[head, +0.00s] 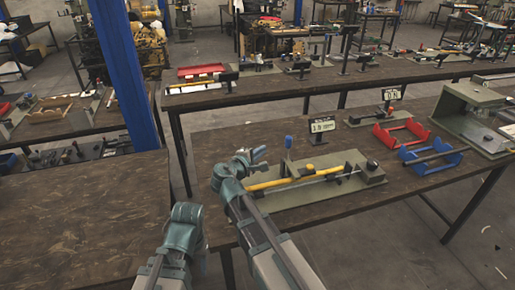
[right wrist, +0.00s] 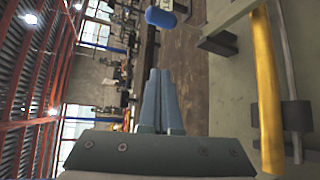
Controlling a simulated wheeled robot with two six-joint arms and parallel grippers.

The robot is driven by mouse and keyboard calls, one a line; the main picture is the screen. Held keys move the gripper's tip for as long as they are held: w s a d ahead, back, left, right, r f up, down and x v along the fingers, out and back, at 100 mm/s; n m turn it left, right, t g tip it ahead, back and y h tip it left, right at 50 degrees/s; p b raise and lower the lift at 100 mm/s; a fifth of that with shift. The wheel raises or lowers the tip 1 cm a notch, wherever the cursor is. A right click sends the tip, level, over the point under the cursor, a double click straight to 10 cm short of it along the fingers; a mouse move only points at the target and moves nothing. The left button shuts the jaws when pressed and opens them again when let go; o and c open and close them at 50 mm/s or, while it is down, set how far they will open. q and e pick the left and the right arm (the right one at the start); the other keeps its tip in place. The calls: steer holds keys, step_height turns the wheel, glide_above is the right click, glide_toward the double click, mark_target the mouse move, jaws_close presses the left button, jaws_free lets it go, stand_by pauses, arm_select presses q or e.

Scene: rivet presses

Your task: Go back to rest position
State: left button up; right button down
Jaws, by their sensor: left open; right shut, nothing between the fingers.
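My right gripper (head: 258,157) hangs over the back left corner of the front workbench, left of a blue knob (head: 288,142). In the right wrist view its two fingers (right wrist: 160,100) are closed together with nothing between them. The knob (right wrist: 160,17) and a yellow bar (right wrist: 266,95) show near it there, apart from the fingers. My left arm comes up at the lower centre left of the head view and ends in a teal joint; its fingers are not visible. Neither arm appears to carry anything.
A rivet press (head: 325,182) with a yellow bar lies on the front workbench (head: 345,212), close to my right arm. Red (head: 402,132) and blue (head: 432,156) racks stand farther right. Another table (head: 75,225) lies left; a blue post (head: 125,75) rises behind it.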

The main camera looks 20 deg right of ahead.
arm_select(q)
steer(key=shift+s+a, duration=0.1)
steer(key=shift+a, duration=0.2)
arm_select(e)
steer(key=shift+s+a, duration=0.2)
steer(key=shift+s, duration=0.1)
